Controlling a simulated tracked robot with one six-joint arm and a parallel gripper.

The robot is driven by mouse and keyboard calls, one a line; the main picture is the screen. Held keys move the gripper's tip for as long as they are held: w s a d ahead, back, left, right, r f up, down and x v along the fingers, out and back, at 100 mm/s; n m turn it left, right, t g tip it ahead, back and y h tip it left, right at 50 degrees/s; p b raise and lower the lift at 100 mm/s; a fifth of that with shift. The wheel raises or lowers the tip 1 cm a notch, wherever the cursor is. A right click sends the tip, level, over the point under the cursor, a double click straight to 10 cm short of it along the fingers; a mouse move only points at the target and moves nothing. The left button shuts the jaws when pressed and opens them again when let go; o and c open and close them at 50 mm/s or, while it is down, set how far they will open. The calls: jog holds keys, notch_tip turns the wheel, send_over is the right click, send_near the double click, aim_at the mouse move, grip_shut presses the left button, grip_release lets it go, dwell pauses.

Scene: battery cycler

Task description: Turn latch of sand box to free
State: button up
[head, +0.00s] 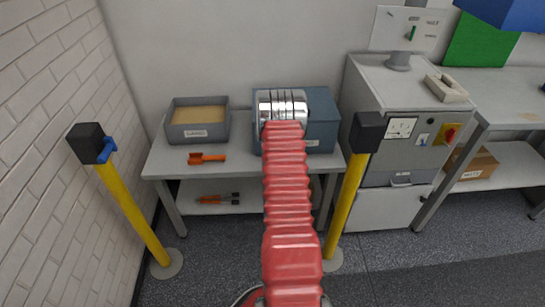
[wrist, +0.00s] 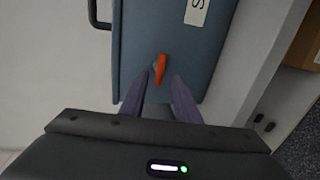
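The sand box is a blue-grey box (head: 322,118) on the table in the head view, partly covered by my arm. In the wrist view its blue-grey face (wrist: 190,50) fills the upper middle, with a white label (wrist: 197,10) showing a letter S. The orange latch (wrist: 161,67) is on this face, slightly tilted in the picture. My gripper (wrist: 163,78) is open, its two dark fingers pointing at the face. The latch lies between or just beyond the fingertips; I cannot tell whether they touch it. In the head view my arm hides the latch and fingers.
An open grey tray of sand-coloured material (head: 198,122) stands left on the table, with an orange tool (head: 207,158) in front. Yellow posts stand left (head: 132,215) and right (head: 346,205). A grey cabinet (head: 405,120) stands right. Dark floor shows between and beyond the posts.

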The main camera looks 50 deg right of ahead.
jog(key=v, duration=1.2)
jog(key=shift+s+a, duration=0.25)
jog(key=shift+a, duration=0.05)
jog(key=shift+r, duration=0.1)
